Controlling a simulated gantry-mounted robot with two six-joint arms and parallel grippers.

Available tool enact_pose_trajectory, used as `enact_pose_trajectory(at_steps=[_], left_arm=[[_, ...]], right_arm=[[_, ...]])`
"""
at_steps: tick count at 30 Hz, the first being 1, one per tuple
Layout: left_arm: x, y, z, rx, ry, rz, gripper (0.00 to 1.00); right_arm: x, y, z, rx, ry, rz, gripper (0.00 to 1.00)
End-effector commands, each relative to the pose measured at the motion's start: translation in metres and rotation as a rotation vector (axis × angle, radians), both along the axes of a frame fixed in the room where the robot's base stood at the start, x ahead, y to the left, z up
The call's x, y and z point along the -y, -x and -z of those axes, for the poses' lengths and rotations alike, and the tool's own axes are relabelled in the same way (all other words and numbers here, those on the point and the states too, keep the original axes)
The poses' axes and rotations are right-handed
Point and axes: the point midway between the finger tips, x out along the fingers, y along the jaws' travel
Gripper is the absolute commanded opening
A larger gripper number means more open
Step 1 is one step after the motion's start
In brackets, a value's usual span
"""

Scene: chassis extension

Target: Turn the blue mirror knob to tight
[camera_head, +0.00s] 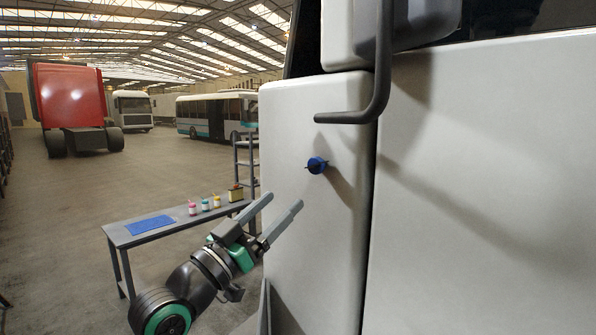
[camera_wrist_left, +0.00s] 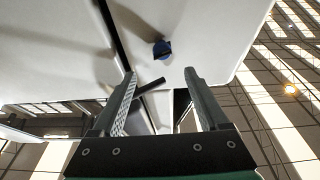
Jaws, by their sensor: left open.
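The blue mirror knob (camera_head: 316,165) sticks out from the white cab panel (camera_head: 315,220), below the end of the dark mirror arm (camera_head: 345,117). My left gripper (camera_head: 284,203) is open and empty, below and to the left of the knob, apart from it. The left wrist view shows the knob (camera_wrist_left: 162,49) beyond the two fingertips (camera_wrist_left: 160,76), roughly between them sideways. A dark bar or pointer crosses the knob's face; its exact angle is hard to tell. My right gripper is not in view.
A grey table (camera_head: 185,226) with a blue mat (camera_head: 151,225) and several small bottles stands behind my left arm. A shelf rack (camera_head: 243,165) stands behind it. The mirror arm and mirror housing overhang above the knob. The space just left of the knob is clear.

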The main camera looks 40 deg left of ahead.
Motion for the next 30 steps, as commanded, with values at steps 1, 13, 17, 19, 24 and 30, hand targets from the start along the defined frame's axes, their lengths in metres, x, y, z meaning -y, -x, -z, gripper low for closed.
enact_pose_trajectory(at_steps=[1,13,17,19,24,30], left_arm=[[-0.001,0.0,0.0,0.001,0.0,-0.002,0.77],[-0.006,-0.042,-0.024,-0.002,0.001,-0.004,0.77],[-0.009,-0.069,-0.035,-0.001,0.0,-0.004,0.77],[-0.011,-0.081,-0.04,-0.001,0.0,-0.005,0.77],[-0.013,-0.1,-0.045,0.0,-0.002,-0.006,0.77],[-0.014,-0.106,-0.046,0.002,-0.003,-0.007,0.77]], right_arm=[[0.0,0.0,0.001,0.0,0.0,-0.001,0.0],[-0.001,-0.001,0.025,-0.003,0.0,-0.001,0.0],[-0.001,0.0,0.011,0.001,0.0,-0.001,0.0],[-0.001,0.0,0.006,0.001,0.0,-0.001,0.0],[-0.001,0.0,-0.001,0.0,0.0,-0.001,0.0],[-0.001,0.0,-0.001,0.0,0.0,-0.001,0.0]])
